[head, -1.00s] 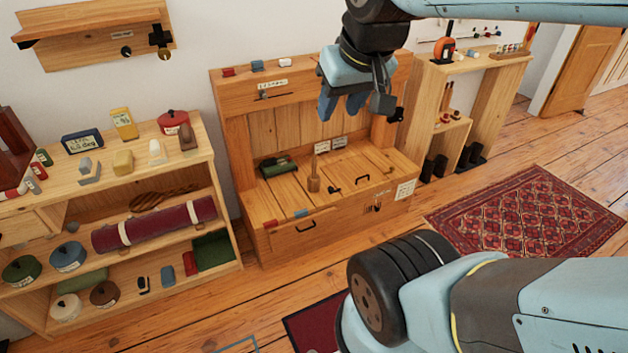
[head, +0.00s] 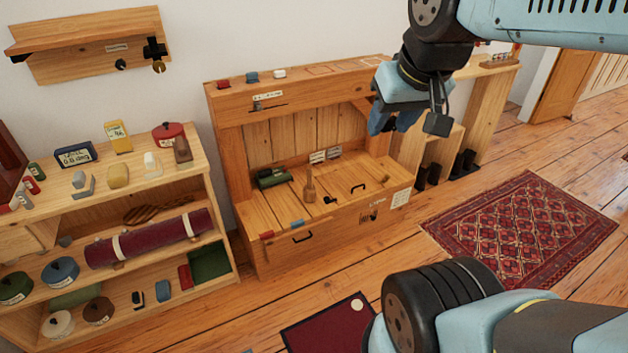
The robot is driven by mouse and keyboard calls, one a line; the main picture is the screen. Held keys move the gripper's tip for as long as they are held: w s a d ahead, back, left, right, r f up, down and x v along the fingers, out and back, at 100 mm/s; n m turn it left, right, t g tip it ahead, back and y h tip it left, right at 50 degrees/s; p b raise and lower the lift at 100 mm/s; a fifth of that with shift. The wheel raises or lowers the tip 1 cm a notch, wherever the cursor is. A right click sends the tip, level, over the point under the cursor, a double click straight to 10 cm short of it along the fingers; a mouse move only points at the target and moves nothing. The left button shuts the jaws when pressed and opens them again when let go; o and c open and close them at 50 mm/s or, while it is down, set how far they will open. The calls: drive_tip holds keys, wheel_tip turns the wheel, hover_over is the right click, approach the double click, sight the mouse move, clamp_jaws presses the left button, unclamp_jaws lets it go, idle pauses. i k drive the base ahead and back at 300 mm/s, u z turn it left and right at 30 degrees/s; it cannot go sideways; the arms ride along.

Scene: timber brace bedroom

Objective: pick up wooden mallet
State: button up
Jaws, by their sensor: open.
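My gripper (head: 391,124) is open and empty. In the picture it hangs above and to the right of the mallet, in front of the right end of the bench back. It is clearly apart from the mallet. Nothing hides the mallet.
A green item (head: 272,178) lies left of the mallet; a black handle (head: 358,188) is on the seat to its right. A shelf unit (head: 225,232) with several goods stands at left. A patterned rug (head: 520,228) lies on open floor at right.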

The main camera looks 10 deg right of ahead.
sight(309, 190)
drive_tip(key=z, duration=0.05)
drive_tip(key=i, duration=1)
